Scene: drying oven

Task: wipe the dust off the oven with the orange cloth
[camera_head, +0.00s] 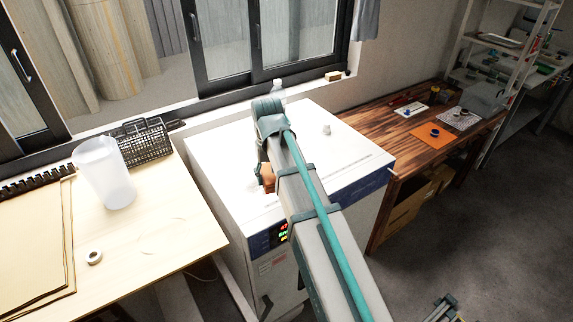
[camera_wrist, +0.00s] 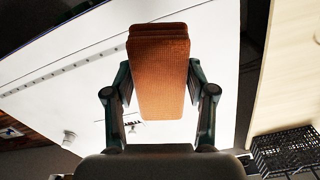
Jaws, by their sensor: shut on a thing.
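The orange cloth (camera_wrist: 160,60) is a folded, textured pad in the wrist view. My gripper (camera_wrist: 160,82) is shut on it, with one dark finger on each side. In the head view only a small orange-brown part of the cloth (camera_head: 267,180) shows beside my arm, over the oven's top. The white oven (camera_head: 225,150) has a blue front band and a lit display. Its top also fills much of the wrist view (camera_wrist: 70,85). I cannot tell whether the cloth touches the top. No dust can be made out clearly.
A small pale object (camera_head: 326,130) stands on the oven top, and a clear bottle (camera_head: 278,90) is at its back. A pale table (camera_head: 160,235) on the left holds a translucent beaker (camera_head: 104,175) and a black basket (camera_head: 143,142). A wooden bench (camera_head: 375,130) is on the right.

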